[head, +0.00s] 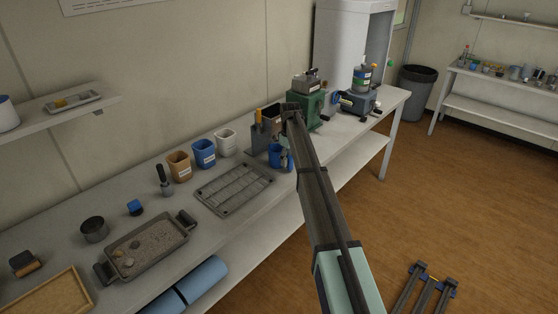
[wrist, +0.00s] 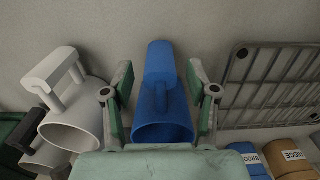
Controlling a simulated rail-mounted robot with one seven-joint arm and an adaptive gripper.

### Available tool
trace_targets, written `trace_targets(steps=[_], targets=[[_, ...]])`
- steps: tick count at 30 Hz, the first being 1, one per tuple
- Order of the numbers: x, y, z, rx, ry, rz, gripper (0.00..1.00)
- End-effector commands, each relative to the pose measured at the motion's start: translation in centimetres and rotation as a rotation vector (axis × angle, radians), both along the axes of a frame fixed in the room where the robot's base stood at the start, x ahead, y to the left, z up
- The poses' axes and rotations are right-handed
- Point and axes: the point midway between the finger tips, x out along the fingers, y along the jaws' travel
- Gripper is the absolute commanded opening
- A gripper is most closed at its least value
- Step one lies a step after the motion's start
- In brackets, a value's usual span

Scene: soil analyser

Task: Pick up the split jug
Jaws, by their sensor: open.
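A blue jug (wrist: 163,118) with a bar handle lies in the middle of the wrist view, its open mouth toward the bottom of the picture. In the head view the blue jug (head: 275,158) stands near the bench front, partly behind my arm. No label on it can be read, so I cannot tell for certain that it is the split jug. My gripper (wrist: 160,78) is open, one finger on each side of the blue jug's handle. I cannot tell whether the fingers touch it. A pale grey jug (wrist: 72,128) is left of the gripper in the wrist view.
A wire rack (head: 234,189) lies left of the blue jug. Behind it stand a tan cup (head: 179,166), a blue cup (head: 203,153) and a white cup (head: 226,141). A dark grey device (head: 262,137) stands close behind the gripper, with a green machine (head: 305,103) to the right.

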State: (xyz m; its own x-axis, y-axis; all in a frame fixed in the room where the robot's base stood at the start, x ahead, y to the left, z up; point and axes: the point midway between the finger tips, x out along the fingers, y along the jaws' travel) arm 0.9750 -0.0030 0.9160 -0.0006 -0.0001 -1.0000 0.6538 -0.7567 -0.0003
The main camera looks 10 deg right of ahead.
Motion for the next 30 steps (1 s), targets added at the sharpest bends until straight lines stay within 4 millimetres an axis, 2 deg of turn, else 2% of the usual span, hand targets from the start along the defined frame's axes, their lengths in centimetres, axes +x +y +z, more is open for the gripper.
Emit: trace_targets(steps=[6,13,14,18,19,30], targets=[[-0.1,0.0,-2.5,0.000,0.000,0.000,0.58],[-0.1,0.0,-2.8,0.001,-0.001,0.000,0.58],[-0.1,0.0,-2.8,0.001,-0.001,0.000,0.55],[-0.1,0.0,-2.8,0.000,0.000,0.000,0.05],[-0.1,0.0,-2.8,0.000,0.000,0.000,0.00],[-0.1,0.0,-2.6,0.000,-0.001,0.000,0.00]])
